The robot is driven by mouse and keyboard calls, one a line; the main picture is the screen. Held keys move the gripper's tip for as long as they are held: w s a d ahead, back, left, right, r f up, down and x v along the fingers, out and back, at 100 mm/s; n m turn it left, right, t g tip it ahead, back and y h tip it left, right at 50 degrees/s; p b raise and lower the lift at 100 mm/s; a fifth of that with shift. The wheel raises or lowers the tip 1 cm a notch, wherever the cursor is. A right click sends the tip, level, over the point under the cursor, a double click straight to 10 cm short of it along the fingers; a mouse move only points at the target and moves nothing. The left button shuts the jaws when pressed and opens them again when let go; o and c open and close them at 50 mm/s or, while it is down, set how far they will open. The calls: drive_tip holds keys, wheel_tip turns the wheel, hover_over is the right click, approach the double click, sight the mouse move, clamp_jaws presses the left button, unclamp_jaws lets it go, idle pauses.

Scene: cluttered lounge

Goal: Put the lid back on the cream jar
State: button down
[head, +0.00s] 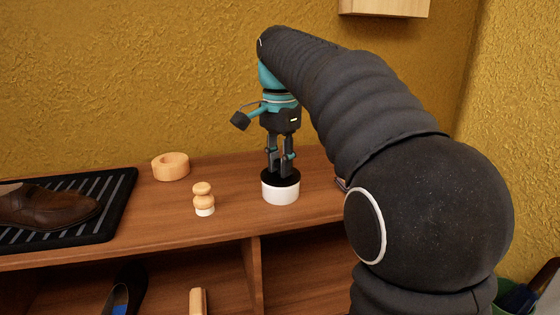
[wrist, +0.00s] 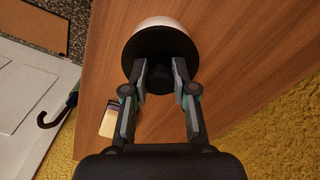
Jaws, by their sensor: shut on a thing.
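The cream jar (head: 280,192) is a short white round jar standing upright on the wooden shelf top. Its black lid (head: 281,178) lies level at the jar's mouth; I cannot tell whether it rests fully on the rim or sits slightly above it. My gripper (head: 281,170) points down over the jar. Its fingers are shut on the lid's knob. In the wrist view the knob sits between the fingertips (wrist: 160,78), with the black lid (wrist: 160,48) around it. Most of the jar is hidden there, with a white strip (wrist: 160,22) showing past the lid's far edge.
A stacked wooden piece with a white base (head: 203,198) and a wooden ring (head: 171,166) stand left of the jar. A black ribbed tray (head: 118,205) holds a brown shoe (head: 50,208). The wall is close behind.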

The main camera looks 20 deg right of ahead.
drive_tip(key=shift+c, duration=1.8)
unclamp_jaws()
drive_tip(key=shift+r+p, duration=1.2)
drive_tip(key=shift+r, duration=2.3)
clamp_jaws()
